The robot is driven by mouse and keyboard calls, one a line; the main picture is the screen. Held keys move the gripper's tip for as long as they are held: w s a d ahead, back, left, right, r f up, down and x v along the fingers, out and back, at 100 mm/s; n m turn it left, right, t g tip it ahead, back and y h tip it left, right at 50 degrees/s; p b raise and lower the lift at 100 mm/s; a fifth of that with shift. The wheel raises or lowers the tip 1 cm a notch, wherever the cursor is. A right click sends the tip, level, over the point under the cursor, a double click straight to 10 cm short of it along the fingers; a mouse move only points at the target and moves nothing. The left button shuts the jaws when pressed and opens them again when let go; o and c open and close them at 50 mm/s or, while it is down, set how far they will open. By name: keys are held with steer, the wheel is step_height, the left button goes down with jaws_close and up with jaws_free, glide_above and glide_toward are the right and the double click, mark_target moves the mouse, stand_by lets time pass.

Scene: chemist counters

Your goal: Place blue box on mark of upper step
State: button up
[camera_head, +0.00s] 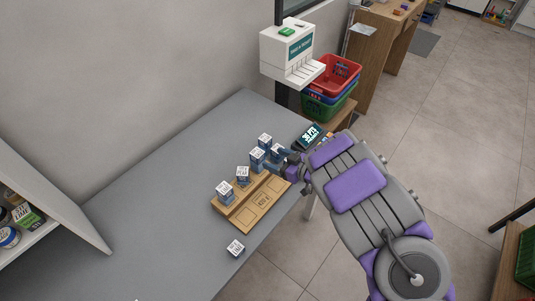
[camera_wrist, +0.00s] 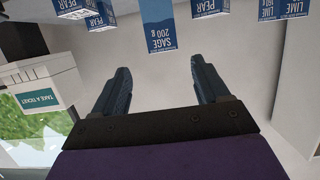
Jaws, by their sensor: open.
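Several small blue boxes with white tops stand along the back of a wooden stepped stand (camera_head: 238,216) on the counter. They include a front-left box (camera_head: 225,192), a middle box (camera_head: 243,175) and a far box (camera_head: 265,141). Another box (camera_head: 257,159) is close to my gripper (camera_head: 274,159). Square marks show on the lower step; an upper-step mark is hard to make out. In the wrist view, my gripper (camera_wrist: 159,68) is open and empty, with a blue SAGE 200 g box (camera_wrist: 162,34) just beyond its fingertips.
A lit card device (camera_head: 309,136) lies at the counter's right edge by my arm. A white ticket dispenser (camera_head: 290,48) stands behind, beside stacked baskets (camera_head: 331,88). A white shelf (camera_head: 60,215) borders the left. The grey counter (camera_head: 150,195) is otherwise mostly clear.

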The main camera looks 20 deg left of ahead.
steer(key=shift+s+d+r, duration=0.15)
steer(key=shift+s+d, duration=0.05)
steer(key=shift+s, duration=0.2)
